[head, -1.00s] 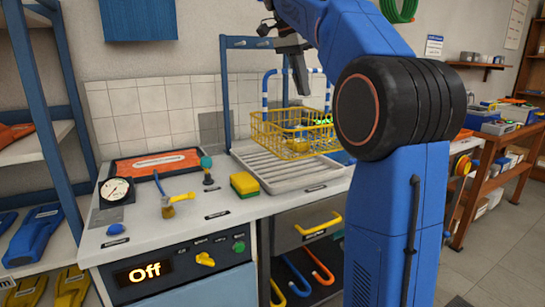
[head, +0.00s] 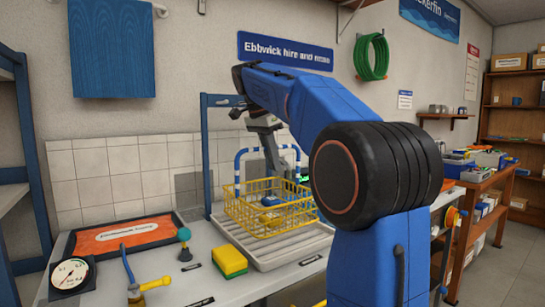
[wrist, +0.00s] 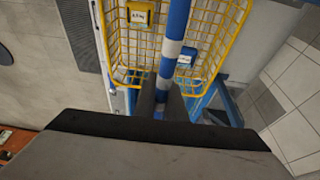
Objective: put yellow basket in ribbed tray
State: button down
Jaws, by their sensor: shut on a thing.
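The yellow wire basket (head: 240,213) has a blue-and-white striped arched handle (head: 239,167). In the head view it is over the ribbed tray (head: 258,263), a pale tray on the bench; I cannot tell whether it touches the tray. My gripper (head: 277,172) is shut on the top of the handle, and my arm comes down from above. In the wrist view the fingers (wrist: 160,98) close on the striped handle (wrist: 172,48), with the basket's wire (wrist: 212,25) around it. A yellow block (wrist: 140,13) and a blue block (wrist: 187,58) with labels are in the basket.
A yellow-green sponge (head: 229,262) lies just left of the tray. A teal-topped tool (head: 184,245), an orange-matted tray (head: 120,234) and a gauge (head: 70,276) are farther left. A blue frame post (head: 206,160) rises behind the tray, near the basket.

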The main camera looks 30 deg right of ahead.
jog(key=shift+f, duration=2.2)
jog(key=c, duration=1.8)
grip_release()
jog(key=v, duration=1.2)
